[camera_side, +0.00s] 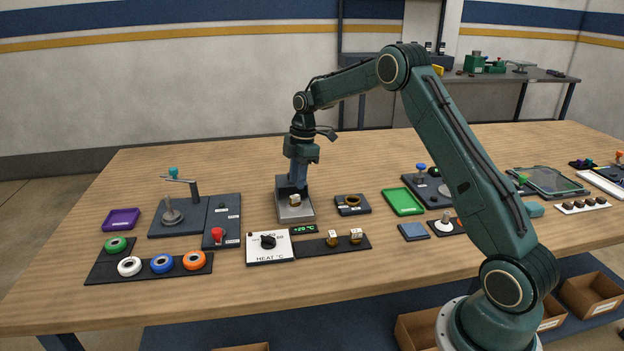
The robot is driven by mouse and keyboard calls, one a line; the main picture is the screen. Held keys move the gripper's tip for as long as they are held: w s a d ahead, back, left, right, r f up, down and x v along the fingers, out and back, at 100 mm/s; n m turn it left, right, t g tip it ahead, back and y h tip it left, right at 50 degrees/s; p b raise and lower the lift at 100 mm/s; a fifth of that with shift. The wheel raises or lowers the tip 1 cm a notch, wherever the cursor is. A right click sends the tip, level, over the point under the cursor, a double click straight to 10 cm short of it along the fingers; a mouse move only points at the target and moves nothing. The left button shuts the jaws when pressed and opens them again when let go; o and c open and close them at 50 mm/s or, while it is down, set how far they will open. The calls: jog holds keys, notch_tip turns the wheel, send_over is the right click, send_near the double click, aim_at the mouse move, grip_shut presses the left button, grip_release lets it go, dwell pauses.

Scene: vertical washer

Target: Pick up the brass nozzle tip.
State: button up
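A small brass piece with a pale, cube-like top (295,200) sits on a metal plate (296,215) near the middle of the table. Two similar brass pieces (332,240) (356,236) stand on a dark strip in front of it to the right. I cannot tell which of these is the nozzle tip. My gripper (298,182) points down just above and behind the piece on the metal plate. Its fingertips are small and partly lost against the dark upright of the stand. I cannot tell whether they touch the piece or how far apart they are.
A heat dial box (269,247) and a small green display (304,229) stand in front of the plate. A dark block with a brass ring (352,204) is to the right, before a green tray (403,202). Coloured rings (162,263) lie at front left.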

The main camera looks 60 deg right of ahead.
aim_at(295, 196)
jog(key=shift+w+a+f, duration=0.1)
jog(key=shift+a+f, duration=0.15)
jog(key=shift+f, duration=1)
jog(key=shift+a+f, duration=0.2)
jog(key=shift+f, duration=1.05)
grip_shut()
